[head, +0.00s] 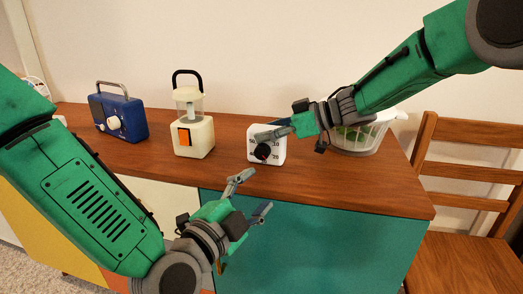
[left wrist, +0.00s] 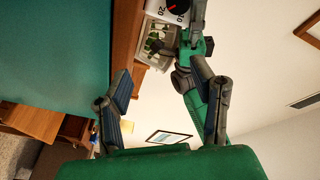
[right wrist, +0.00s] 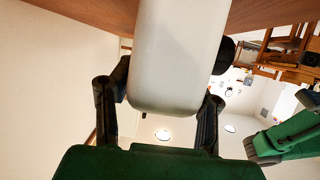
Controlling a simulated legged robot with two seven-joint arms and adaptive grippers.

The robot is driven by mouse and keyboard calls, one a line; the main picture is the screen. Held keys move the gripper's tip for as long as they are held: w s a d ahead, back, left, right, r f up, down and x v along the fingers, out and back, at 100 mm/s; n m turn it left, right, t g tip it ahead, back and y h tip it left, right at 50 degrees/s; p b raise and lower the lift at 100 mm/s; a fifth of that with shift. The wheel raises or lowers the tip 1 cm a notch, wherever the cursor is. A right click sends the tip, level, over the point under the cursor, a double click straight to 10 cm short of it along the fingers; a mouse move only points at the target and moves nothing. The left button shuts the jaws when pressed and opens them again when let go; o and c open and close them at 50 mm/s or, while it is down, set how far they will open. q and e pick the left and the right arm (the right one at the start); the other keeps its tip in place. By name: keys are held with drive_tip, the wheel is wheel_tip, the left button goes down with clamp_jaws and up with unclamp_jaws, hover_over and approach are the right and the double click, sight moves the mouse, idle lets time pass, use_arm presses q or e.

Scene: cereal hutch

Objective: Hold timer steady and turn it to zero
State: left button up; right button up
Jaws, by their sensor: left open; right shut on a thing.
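The timer (head: 268,143) is a white block with dark numbers and a dark round knob (head: 263,152) on its front. It stands upright on the wooden hutch top. My right gripper (head: 279,131) is shut on the timer's body from above right. In the right wrist view the white timer body (right wrist: 180,55) sits between the two fingers, with the dark knob (right wrist: 225,55) at its right side. My left gripper (head: 256,191) is open and empty in front of the hutch edge, below and apart from the timer. The timer's face (left wrist: 168,10) shows at the top of the left wrist view.
A cream lantern (head: 193,138) with an orange patch and a blue radio (head: 120,117) stand to the left on the hutch top (head: 225,170). A clear container (head: 360,137) with green contents is behind my right gripper. A wooden chair (head: 470,170) stands at the right.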

sight(260, 155)
use_arm(q)
drive_tip(key=w+n+y, duration=0.1)
drive_tip(key=w+n, duration=0.2)
drive_tip(key=w, duration=0.1)
drive_tip(key=w+d+n+t+y, duration=0.1)
drive_tip(key=w+n, duration=0.3)
drive_tip(key=w+r+n+y, duration=0.1)
drive_tip(key=w+n, duration=0.3)
drive_tip(key=shift+w+d+t+y, duration=0.25)
drive_tip(key=shift+d+t+y, duration=0.15)
drive_tip(key=c, duration=1.1)
